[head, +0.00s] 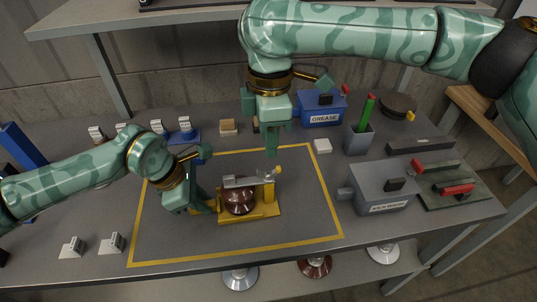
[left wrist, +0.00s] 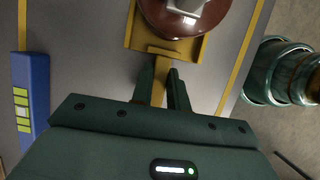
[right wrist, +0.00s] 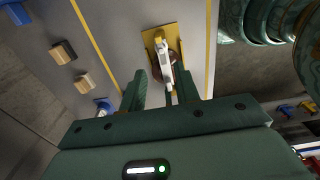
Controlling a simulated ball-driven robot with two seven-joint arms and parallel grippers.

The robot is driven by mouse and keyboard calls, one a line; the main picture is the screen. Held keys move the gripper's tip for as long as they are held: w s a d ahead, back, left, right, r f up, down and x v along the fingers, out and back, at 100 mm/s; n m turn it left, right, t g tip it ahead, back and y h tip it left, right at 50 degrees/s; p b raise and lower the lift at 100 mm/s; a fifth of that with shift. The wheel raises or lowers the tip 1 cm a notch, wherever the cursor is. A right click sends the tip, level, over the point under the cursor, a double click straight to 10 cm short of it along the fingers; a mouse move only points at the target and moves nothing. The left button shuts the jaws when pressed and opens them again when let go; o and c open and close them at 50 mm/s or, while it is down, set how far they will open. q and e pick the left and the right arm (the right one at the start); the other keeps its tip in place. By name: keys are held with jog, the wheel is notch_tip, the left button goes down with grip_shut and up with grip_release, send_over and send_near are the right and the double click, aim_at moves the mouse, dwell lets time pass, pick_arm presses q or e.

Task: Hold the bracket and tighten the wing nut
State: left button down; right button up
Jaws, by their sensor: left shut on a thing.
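The yellow bracket (head: 264,211) stands inside the yellow-lined area, with a brown insulator (head: 238,202) on it and a silver bar (head: 241,182) across the top. A small yellow piece (head: 279,169) at the bar's right end looks like the wing nut. My left gripper (head: 211,206) is shut on the bracket's tab; the left wrist view shows the yellow tab (left wrist: 158,88) between its fingers. My right gripper (head: 271,151) points down above and behind the bracket, apart from it. In the right wrist view its fingers (right wrist: 162,92) are spread and empty, with the bracket (right wrist: 174,36) beyond.
A blue grease box (head: 320,112), a grey cup with green and red sticks (head: 358,138) and a grey labelled box (head: 383,190) stand to the right. Small tags (head: 112,242) stand at front left. A shelf (head: 190,20) hangs behind. The marked area's front (head: 235,238) is clear.

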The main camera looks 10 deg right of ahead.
pick_arm(q)
jog(key=shift+r, duration=0.1)
pick_arm(e)
notch_tip(320, 180, up, 4)
jog(key=shift+r, duration=0.1)
pick_arm(q)
jog(key=c, duration=1.3)
grip_release()
